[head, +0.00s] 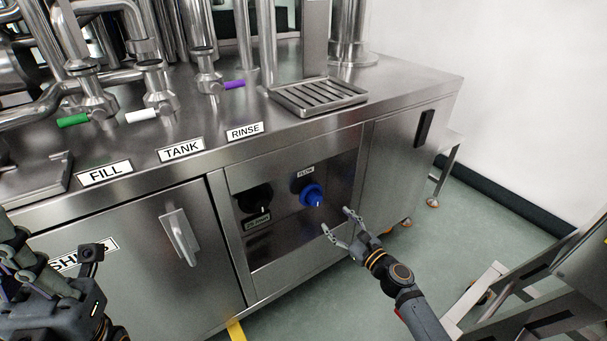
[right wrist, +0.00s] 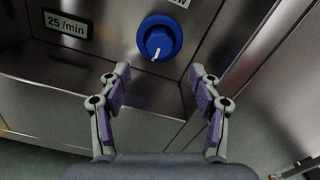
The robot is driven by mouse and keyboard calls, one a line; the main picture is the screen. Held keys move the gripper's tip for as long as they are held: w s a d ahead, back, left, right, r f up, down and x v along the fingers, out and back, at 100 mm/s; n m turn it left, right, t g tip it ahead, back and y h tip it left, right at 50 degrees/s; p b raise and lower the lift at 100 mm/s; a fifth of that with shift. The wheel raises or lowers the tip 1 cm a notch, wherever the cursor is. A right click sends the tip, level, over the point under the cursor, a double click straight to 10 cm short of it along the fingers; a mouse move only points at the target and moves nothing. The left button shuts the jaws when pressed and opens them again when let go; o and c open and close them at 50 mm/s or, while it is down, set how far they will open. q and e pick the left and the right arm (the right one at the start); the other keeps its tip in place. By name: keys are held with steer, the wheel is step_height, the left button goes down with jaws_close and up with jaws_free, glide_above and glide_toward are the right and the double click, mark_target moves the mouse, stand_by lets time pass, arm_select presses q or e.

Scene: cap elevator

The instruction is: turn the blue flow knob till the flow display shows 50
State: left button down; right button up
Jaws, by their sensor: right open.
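The blue flow knob (head: 312,195) sticks out of the recessed steel panel under a FLOW label (head: 305,172). In the right wrist view the knob (right wrist: 160,38) has a white mark pointing down and slightly left. The flow display (right wrist: 66,23) left of it reads 25 /min; in the head view the display (head: 257,221) is too small to read. My right gripper (head: 335,218) is open and empty, below and right of the knob and apart from it. In its wrist view its fingertips (right wrist: 160,72) frame the space below the knob. My left gripper (head: 20,255) is partly cut off at the lower left.
A black knob (head: 256,197) sits left of the blue one, above the display. The recess has a steel lower ledge (head: 300,262). A cabinet door handle (head: 179,237) sticks out at the left. A metal frame (head: 520,300) stands at the lower right; green floor (head: 300,318) lies between.

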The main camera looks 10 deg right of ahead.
mark_target(317, 202)
steer(key=b+x, duration=0.1)
steer(key=x, duration=0.9)
steer(key=shift+w+a+f, duration=0.1)
steer(key=shift+w+f, duration=0.05)
steer(key=c, duration=1.2)
steer(key=shift+o, duration=0.2)
